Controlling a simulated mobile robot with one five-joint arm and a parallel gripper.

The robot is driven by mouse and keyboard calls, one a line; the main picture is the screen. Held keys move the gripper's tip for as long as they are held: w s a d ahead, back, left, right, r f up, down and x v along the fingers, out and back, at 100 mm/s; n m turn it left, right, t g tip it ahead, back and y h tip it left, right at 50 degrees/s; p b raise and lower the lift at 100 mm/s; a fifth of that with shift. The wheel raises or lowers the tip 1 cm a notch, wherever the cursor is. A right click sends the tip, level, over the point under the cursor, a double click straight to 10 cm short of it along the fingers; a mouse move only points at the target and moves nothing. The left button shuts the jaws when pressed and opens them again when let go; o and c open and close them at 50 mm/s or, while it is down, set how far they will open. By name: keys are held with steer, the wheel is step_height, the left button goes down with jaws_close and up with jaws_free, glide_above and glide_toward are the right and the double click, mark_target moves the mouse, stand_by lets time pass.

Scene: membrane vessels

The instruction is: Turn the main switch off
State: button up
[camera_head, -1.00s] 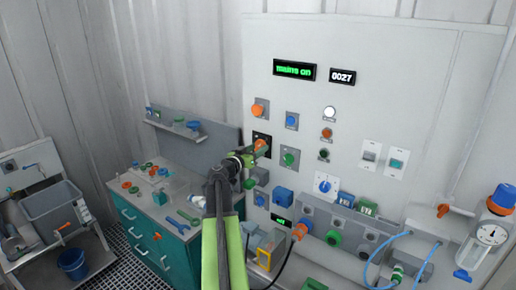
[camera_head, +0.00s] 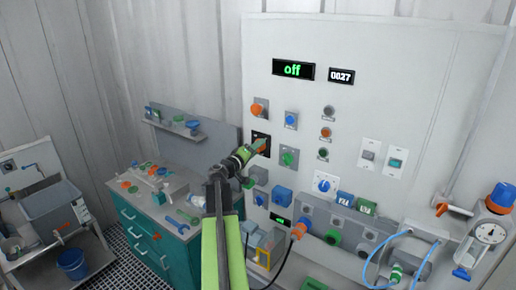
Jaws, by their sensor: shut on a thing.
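The main switch (camera_head: 264,139) is an orange handle on a black square plate on the white wall panel. My gripper (camera_head: 256,148) is at the switch and shut on its orange handle; the fingers partly hide the handle. The display (camera_head: 293,69) above on the panel reads "off" in green. My green and black arm reaches up to the switch from the bottom of the picture.
Nearby on the panel are an orange knob (camera_head: 258,107), a blue button (camera_head: 290,120) and a green knob (camera_head: 288,158). A counter (camera_head: 341,76) reads 0027. A teal workbench with loose tools (camera_head: 181,219) stands at left. A hose hangs at right.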

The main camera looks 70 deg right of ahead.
steer(key=n, duration=0.4)
steer(key=shift+s+a+n, duration=0.1)
steer(key=shift+s+n, duration=0.05)
steer(key=shift+n, duration=0.15)
stand_by(0.4)
steer(key=o, duration=1.3)
steer(key=shift+o, duration=0.3)
steer(key=v, duration=1.7)
steer(key=shift+a, duration=0.2)
